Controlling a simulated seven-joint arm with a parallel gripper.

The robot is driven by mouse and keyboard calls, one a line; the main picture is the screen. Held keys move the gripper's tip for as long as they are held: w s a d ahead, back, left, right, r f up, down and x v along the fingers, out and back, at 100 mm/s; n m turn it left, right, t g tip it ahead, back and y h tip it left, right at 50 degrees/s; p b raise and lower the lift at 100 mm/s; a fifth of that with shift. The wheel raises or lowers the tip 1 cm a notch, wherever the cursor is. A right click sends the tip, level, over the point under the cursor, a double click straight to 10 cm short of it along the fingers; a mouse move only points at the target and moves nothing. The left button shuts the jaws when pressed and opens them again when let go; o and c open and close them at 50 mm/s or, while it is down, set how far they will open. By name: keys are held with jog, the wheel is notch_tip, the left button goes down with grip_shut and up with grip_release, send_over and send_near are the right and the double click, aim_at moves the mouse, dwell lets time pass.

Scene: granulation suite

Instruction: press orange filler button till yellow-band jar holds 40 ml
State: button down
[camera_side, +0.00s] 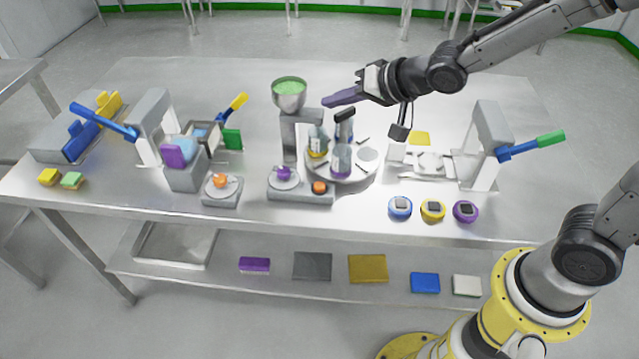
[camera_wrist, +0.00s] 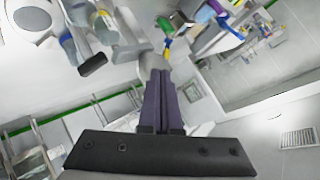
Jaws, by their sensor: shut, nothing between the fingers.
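The filler (camera_side: 300,122) is a grey column with a hopper of green granules on top. On its front base sit an orange button (camera_side: 319,187) and a purple knob on a dial (camera_side: 284,173). The yellow-band jar (camera_side: 317,146) stands upright on a round turntable (camera_side: 352,180), just right of the column; its fill level is too small to read. A purple-banded jar (camera_side: 340,162) stands beside it. My gripper (camera_side: 326,103) is shut and empty, held level above the turntable and away from the orange button. Its closed fingers also show in the wrist view (camera_wrist: 160,73).
A green-handled press (camera_side: 490,145) stands right. Three round timers, one yellow (camera_side: 432,210), lie near the front edge. The lower shelf holds coloured blocks. Space above the front edge is clear.

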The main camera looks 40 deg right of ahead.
jog(key=g, duration=0.2)
send_over(324, 188)
notch_tip(324, 188, down, 8)
jog(key=shift+f+n, duration=0.2)
jog(key=shift+n, duration=0.2)
jog(key=shift+f, duration=0.1)
jog(key=shift+f, duration=4.3)
jog(key=shift+f, duration=0.1)
jog(key=shift+f, duration=0.3)
